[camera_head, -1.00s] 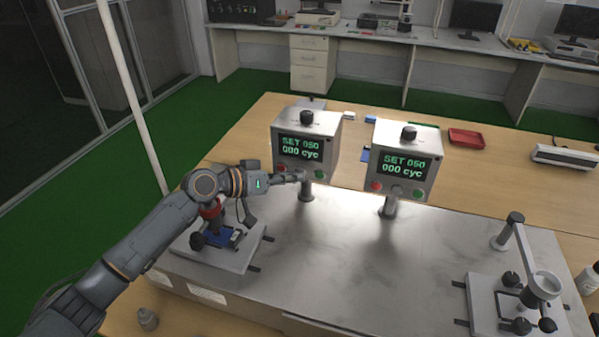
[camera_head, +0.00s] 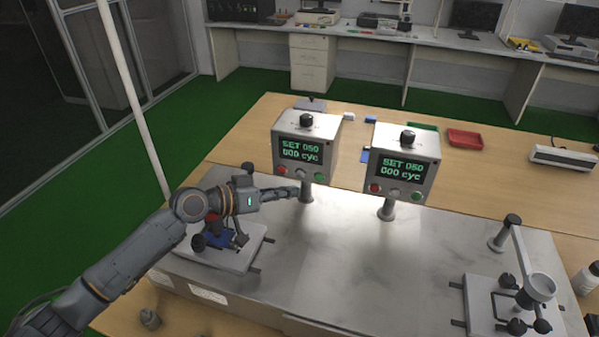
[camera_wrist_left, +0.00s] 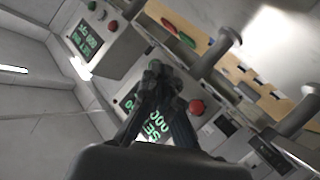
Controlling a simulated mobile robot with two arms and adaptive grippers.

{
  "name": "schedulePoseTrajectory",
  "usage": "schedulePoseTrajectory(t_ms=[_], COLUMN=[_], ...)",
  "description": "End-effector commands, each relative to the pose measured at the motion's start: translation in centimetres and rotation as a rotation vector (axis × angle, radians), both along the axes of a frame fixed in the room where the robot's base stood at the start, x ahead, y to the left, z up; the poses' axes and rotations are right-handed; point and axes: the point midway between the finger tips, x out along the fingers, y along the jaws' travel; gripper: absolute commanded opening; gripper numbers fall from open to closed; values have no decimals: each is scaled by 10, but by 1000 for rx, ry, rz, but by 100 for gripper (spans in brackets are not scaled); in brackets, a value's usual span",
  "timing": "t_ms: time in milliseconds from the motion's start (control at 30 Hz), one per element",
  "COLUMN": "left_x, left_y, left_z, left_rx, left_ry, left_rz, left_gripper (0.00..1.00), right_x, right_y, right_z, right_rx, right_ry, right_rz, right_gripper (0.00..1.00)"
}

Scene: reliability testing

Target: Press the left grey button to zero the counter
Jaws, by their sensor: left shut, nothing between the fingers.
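The left control box (camera_head: 306,145) stands on a post, its screen reading SET 050 and 000 cyc. Below the screen are a red button (camera_head: 281,170), the left grey button (camera_head: 300,173) and a green button (camera_head: 319,177). My left gripper (camera_head: 297,191) is shut and empty, its tip just below the grey button and apart from it in the picture. In the left wrist view the shut fingers (camera_wrist_left: 155,68) cover part of the box and hide the grey button; a red button (camera_wrist_left: 196,107) shows beside them. My right gripper is not in view.
A similar right control box (camera_head: 401,163) stands to the right, also reading 000 cyc. A fixture (camera_head: 225,255) sits under my left arm, and another fixture (camera_head: 510,305) stands at the right. The metal plate (camera_head: 330,255) between them is clear.

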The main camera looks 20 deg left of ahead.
Motion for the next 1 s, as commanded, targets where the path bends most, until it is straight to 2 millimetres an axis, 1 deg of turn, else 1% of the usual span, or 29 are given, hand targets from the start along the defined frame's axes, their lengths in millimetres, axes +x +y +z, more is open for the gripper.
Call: schedulePoseTrajectory(t_ms=[33, 100, 267, 1000], left_x=[-6, -12, -20, -20], left_y=[0, 1, 1, 1], left_z=[0, 0, 0, 0], left_rx=[1, 0, -1, -1], left_ry=[2, 2, 1, -1], left_rz=[0, 1, 0, 0], left_gripper=[0, 0, 0, 0], right_x=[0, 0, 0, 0], right_y=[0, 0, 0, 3], right_z=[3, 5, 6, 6], right_rx=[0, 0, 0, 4], right_ry=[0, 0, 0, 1], right_rz=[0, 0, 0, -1], right_gripper=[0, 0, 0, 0])
